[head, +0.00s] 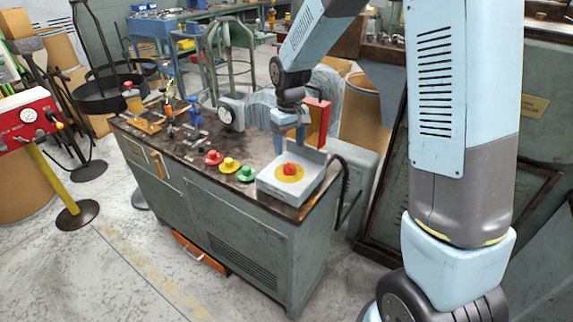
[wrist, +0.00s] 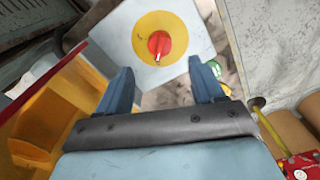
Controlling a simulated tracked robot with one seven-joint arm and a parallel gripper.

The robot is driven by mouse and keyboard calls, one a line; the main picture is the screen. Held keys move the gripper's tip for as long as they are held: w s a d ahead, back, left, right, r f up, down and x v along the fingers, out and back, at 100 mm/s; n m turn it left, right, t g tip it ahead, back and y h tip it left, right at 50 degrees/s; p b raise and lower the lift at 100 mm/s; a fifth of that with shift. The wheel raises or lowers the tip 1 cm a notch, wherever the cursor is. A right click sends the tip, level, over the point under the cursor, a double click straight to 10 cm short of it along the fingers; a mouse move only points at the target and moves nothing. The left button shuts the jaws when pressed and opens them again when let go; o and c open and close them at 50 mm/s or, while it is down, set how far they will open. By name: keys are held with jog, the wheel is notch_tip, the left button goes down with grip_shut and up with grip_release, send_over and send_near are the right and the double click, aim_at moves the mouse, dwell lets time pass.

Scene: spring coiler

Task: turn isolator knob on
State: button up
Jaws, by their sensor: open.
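The isolator knob (head: 290,170) is red and sits on a yellow round plate on a pale grey box (head: 305,186) at the right end of the cabinet top. In the wrist view the knob (wrist: 159,44) lies beyond the fingertips, near the top middle, with a small light mark at its lower edge. My gripper (head: 290,140) is above and behind the box in the head view. In the wrist view my gripper (wrist: 160,75) shows two blue fingers wide apart with nothing between them. The fingers appear apart from the knob.
Red (head: 213,157), yellow (head: 230,165) and green (head: 246,174) buttons stand left of the box. A red and yellow open box (head: 318,122) stands close behind my gripper and fills the left of the wrist view.

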aim_at(289, 164)
notch_tip(289, 164, down, 8)
jog(key=shift+f, duration=0.1)
dwell(0.4)
jog(key=c, duration=1)
jog(key=shift+a, duration=0.15)
jog(key=shift+c, duration=0.2)
